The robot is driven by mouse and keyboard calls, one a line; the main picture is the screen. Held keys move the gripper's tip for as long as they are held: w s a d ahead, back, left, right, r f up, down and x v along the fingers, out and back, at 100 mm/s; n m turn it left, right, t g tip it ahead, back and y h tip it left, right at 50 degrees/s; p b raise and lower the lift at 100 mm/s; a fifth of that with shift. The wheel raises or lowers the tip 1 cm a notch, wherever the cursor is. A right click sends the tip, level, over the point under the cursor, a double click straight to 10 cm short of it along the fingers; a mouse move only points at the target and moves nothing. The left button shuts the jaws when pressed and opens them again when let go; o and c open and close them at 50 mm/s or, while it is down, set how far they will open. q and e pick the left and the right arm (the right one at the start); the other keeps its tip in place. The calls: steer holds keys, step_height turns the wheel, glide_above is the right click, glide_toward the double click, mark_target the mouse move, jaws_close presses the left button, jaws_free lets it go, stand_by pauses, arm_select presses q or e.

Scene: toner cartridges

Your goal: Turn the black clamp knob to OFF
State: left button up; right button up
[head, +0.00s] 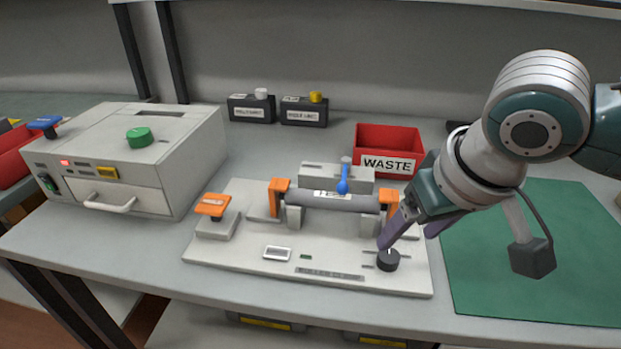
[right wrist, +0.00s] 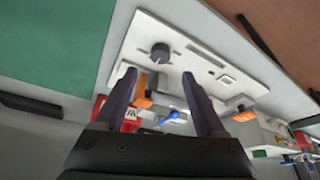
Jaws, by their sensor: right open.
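The black clamp knob (head: 388,260) stands on the front right of the light grey fixture plate (head: 225,253). In the right wrist view the knob (right wrist: 160,52) shows beyond my fingertips, with a pale pointer line on it. I cannot read the markings beside it. My right gripper (head: 408,235) is open, just above and behind the knob. In the right wrist view its two fingers (right wrist: 158,75) are spread with nothing between the tips. The fingers look apart from the knob. My left gripper is not in view.
A grey roller (head: 330,202) lies across orange clamps (head: 277,197) behind the knob, with a blue-tipped lever (head: 343,180) near it. A red WASTE bin (head: 390,140) stands behind. A grey machine (head: 140,160) is at left.

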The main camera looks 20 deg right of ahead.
mark_target(390, 256)
steer(key=b+x, duration=0.2)
steer(key=x, duration=0.5)
steer(key=shift+w+f, duration=0.1)
steer(key=shift+f, duration=0.2)
jaws_close()
